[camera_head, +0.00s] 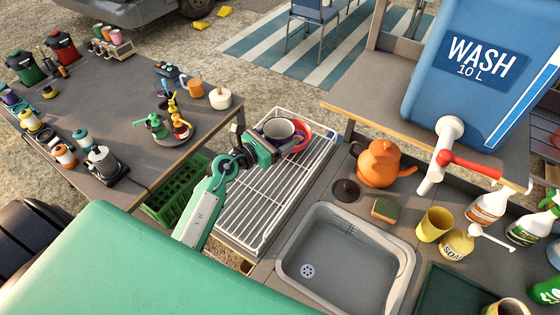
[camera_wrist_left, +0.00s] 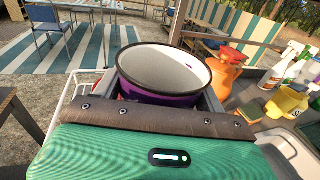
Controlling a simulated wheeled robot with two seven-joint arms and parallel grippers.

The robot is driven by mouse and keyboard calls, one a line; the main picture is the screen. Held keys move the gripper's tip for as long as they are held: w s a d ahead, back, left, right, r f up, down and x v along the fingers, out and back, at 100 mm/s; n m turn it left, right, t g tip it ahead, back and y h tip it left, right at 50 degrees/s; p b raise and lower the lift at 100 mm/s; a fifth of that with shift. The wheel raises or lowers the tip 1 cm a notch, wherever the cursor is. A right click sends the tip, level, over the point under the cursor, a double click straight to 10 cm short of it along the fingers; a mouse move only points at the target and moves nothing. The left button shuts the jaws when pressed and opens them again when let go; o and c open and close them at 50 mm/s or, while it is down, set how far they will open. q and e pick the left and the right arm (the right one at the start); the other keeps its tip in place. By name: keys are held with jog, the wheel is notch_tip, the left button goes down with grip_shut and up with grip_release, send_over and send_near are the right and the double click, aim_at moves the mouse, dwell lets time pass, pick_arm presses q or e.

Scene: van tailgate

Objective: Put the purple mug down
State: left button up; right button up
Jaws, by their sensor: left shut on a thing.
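The purple mug (camera_wrist_left: 160,98) has a white inside and a dark rim. In the left wrist view it stands upright between the fingers of my left gripper (camera_wrist_left: 165,100). In the head view the mug (camera_head: 279,129) is at the far part of the white wire rack (camera_head: 262,205), with my left gripper (camera_head: 258,141) shut on it from the left. Whether the mug's base touches the rack is hidden. A red bowl-like item (camera_head: 302,135) is right beside the mug, partly behind it. My right gripper is not in view.
The grey sink (camera_head: 345,265) lies right of the rack. An orange kettle (camera_head: 381,163), a green-yellow sponge (camera_head: 384,210) and a yellow cup (camera_head: 434,224) stand around it. A table (camera_head: 110,100) with several items is at left. The rack's near and middle wires are bare.

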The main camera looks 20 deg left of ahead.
pick_arm(q)
jog(key=shift+w+f+b, duration=0.1)
jog(key=shift+f+b, duration=0.85)
jog(key=shift+f, duration=4.7)
jog(key=shift+f, duration=0.1)
jog(key=shift+f, duration=0.15)
jog(key=o, duration=1)
